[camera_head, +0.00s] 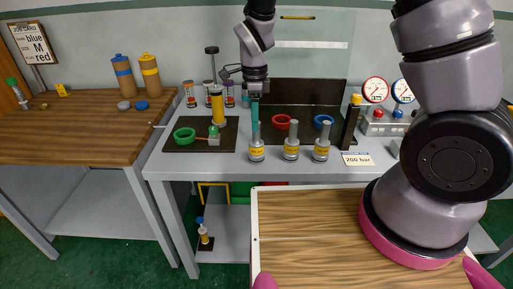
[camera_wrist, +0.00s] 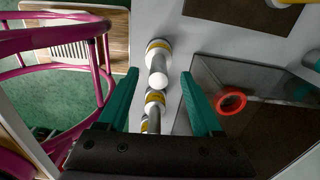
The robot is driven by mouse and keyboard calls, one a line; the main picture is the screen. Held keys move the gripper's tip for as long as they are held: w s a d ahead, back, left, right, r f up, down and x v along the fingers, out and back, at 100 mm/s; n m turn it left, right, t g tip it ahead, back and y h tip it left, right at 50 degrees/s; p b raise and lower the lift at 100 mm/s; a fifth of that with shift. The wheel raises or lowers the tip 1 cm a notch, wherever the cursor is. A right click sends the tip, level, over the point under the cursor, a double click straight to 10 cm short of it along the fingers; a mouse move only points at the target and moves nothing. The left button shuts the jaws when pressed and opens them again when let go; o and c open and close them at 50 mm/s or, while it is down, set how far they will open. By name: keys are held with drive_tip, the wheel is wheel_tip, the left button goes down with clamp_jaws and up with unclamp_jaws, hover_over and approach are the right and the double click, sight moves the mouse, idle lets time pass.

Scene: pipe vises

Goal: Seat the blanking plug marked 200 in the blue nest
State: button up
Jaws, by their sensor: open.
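Three silver plugs with yellow bands stand in a row near the bench's front edge: left (camera_head: 256,150), middle (camera_head: 291,151) and right (camera_head: 321,151). Their markings are too small to read, so I cannot tell which is 200. The blue nest (camera_head: 323,121) is a ring on the dark panel behind the right plug. My gripper (camera_head: 254,122) points down with teal fingers, at the left plug's stem. In the wrist view my gripper (camera_wrist: 160,74) is open, with a plug's round stem top (camera_wrist: 159,80) between the fingers; contact cannot be told.
A red ring (camera_head: 281,122) sits left of the blue nest; it also shows in the wrist view (camera_wrist: 231,103). A green ring (camera_head: 184,136) lies on a dark mat beside a yellow cylinder (camera_head: 217,106). A dark post (camera_head: 350,124) and a "200 bar" card (camera_head: 356,159) stand right.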

sight(257, 142)
drive_tip(key=f, duration=0.5)
drive_tip(key=shift+d+f, duration=0.15)
drive_tip(key=shift+d, duration=0.15)
clamp_jaws()
idle(1.1)
